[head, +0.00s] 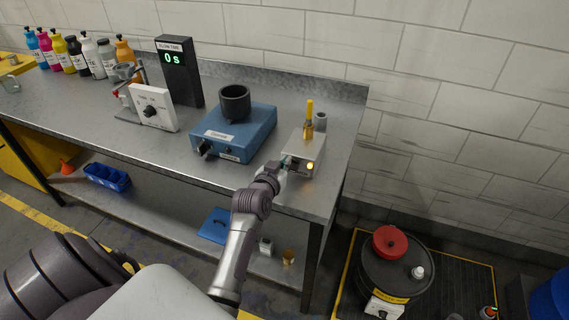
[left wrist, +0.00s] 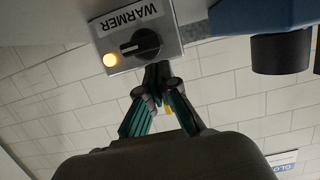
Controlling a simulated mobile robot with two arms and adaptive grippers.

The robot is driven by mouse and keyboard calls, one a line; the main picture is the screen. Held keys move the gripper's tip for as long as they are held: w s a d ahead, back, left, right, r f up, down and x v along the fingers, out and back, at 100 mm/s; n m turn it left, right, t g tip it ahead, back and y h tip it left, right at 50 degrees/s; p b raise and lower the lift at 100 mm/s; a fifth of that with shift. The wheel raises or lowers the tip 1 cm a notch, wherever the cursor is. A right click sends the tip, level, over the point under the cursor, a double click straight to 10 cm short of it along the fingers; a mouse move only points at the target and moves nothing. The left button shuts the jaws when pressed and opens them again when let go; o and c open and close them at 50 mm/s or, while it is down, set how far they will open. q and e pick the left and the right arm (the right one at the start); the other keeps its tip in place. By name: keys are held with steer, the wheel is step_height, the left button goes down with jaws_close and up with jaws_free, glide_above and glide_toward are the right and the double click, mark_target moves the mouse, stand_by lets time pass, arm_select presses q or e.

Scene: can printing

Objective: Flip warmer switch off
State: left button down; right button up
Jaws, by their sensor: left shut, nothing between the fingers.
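The warmer (head: 305,153) is a small light-grey box near the right end of the steel bench, with an amber light lit on its front. In the left wrist view the WARMER panel (left wrist: 118,30) appears upside down, with a black rotary switch (left wrist: 140,44) beside the glowing amber light (left wrist: 110,60). My left gripper (head: 284,163) is at the warmer's front face. Its fingertips (left wrist: 157,72) are shut and empty, close to the switch; I cannot tell whether they touch it. The right gripper is not seen.
A blue device (head: 235,135) with a dark cup (head: 235,100) stands left of the warmer. A yellow-topped tool (head: 309,115) and a small grey cylinder (head: 321,121) are on or behind the warmer. A dark drum (head: 396,268) with a red lid stands on the floor at right.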

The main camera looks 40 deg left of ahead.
arm_select(q)
steer(key=shift+f, duration=0.6)
steer(key=shift+s+a+n, duration=0.1)
steer(key=shift+a+n, duration=0.05)
steer(key=shift+n, duration=0.45)
